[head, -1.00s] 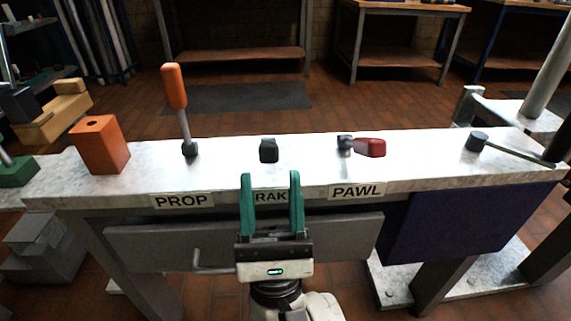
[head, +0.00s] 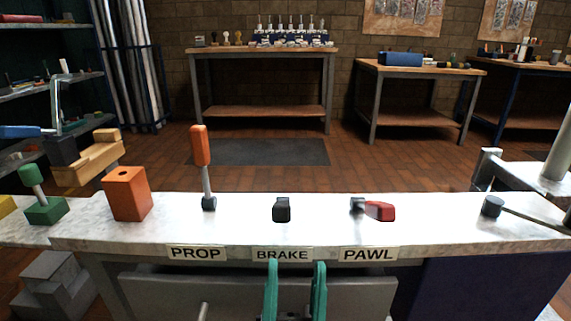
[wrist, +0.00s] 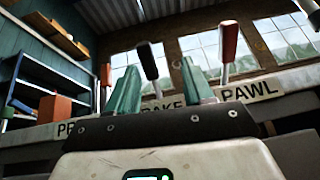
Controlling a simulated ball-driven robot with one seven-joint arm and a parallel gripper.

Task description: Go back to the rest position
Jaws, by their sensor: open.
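My gripper (head: 295,268) is open and empty, low at the bottom of the head view, in front of the bench's front face below the BRAKE label (head: 282,254). Its green fingers stand apart in the wrist view (wrist: 160,85). The PROP lever (head: 202,147) has an orange handle and stands upright. The BRAKE lever (head: 282,209) has a black handle, seen end-on in the head view and rising behind the fingers in the wrist view (wrist: 148,62). The PAWL lever (head: 380,211) has a red handle, which also shows in the wrist view (wrist: 228,42). My gripper touches none of them.
The pale bench top (head: 330,230) carries the levers. An orange block (head: 127,194) with a hole and a green block (head: 45,211) are at left. A black knob on a rod (head: 493,206) is at right. A grey panel (head: 190,290) hangs under the bench edge.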

